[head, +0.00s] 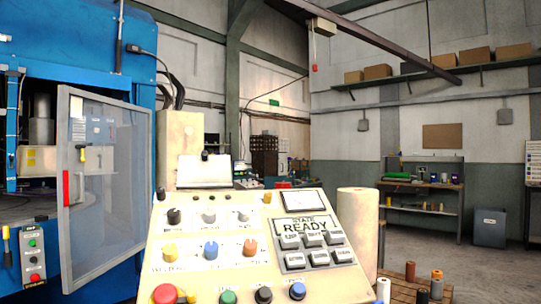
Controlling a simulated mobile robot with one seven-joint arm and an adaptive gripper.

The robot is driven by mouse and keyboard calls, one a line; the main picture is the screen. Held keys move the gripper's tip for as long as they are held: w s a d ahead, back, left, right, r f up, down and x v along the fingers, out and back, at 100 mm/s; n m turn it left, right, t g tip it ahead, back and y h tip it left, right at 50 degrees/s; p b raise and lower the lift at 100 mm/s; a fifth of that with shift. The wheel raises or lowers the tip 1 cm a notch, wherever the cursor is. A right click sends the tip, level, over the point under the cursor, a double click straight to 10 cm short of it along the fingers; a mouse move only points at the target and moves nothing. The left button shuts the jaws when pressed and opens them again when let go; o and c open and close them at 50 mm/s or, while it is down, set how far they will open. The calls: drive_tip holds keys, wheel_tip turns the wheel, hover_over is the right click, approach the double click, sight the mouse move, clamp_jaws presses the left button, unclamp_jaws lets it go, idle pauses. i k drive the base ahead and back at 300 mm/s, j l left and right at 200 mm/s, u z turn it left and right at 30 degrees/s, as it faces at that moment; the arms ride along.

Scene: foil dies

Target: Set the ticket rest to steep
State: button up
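A sloped control console (160,240) stands in front of me. A pale flat plate (204,171) leans back at the console's top edge, with a small dark piece at its upper edge; it may be the ticket rest, but no label on it can be read. I cannot tell its exact angle setting from this view. My gripper is not in view.
A blue machine with an open clear door (105,180) stands at left. A red button (165,294) sits at the console's lower left. A pale cylinder (357,235) stands right of the console, near spools on a wooden surface (400,290). Open floor (480,275) lies at right.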

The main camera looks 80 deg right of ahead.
sight(204, 171)
drive_tip(key=k+l+z, duration=0.1)
drive_tip(key=z, duration=1.45)
